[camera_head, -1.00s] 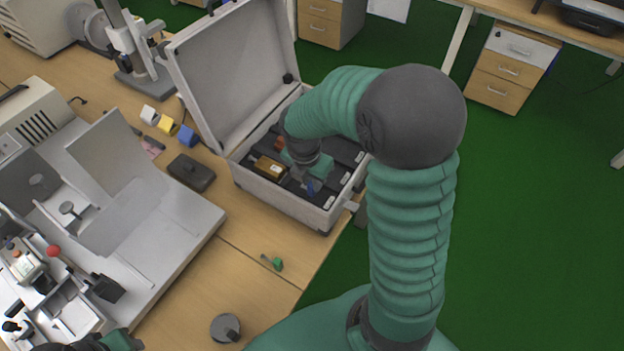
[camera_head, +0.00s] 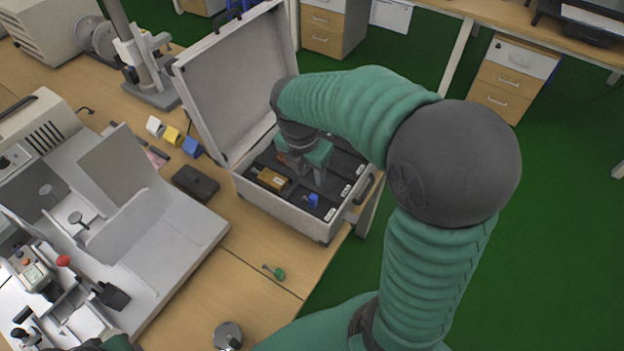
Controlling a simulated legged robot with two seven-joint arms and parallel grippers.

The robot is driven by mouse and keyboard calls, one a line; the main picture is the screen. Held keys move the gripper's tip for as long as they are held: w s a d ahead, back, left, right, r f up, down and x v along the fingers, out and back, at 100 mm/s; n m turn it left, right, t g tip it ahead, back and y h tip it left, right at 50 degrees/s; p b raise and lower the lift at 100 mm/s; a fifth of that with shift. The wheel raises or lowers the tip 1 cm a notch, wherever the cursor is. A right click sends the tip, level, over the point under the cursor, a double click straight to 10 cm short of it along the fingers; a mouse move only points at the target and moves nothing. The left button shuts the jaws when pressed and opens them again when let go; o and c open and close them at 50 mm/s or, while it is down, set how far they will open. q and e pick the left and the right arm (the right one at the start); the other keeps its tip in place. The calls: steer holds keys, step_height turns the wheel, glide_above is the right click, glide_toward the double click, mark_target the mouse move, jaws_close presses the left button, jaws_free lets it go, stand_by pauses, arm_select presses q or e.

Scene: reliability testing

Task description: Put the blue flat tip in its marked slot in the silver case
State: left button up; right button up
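The open silver case (camera_head: 290,217) stands on the wooden table with its lid raised at the back left. Its dark insert has several compartments with small white labels. The blue flat tip (camera_head: 312,201) lies in the front right part of the insert; I cannot tell whether it sits fully in its slot. My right gripper (camera_head: 319,182) points down over the case, just behind the blue tip and apart from it; its fingers are too small to tell open from shut. My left gripper shows only as a dark green piece of arm (camera_head: 118,343) at the bottom left edge.
An orange-brown piece (camera_head: 270,179) lies in the case's left part. A black pouch (camera_head: 195,183) and white, yellow and blue blocks (camera_head: 172,134) stand left of the case. A green-handled tool (camera_head: 278,273) lies in front. Grey equipment (camera_head: 150,240) fills the left.

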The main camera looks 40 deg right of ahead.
steer(key=s+a+f+m+t+y, duration=0.1)
steer(key=a+f+m, duration=0.3)
steer(key=m, duration=0.6)
steer(key=s+a+f+m+t+y, duration=0.1)
steer(key=s+a+f+m, duration=0.3)
steer(key=a+m, duration=0.4)
steer(key=f+m, duration=0.1)
steer(key=m, duration=0.2)
steer(key=shift+a, duration=0.3)
steer(key=shift+d, duration=0.1)
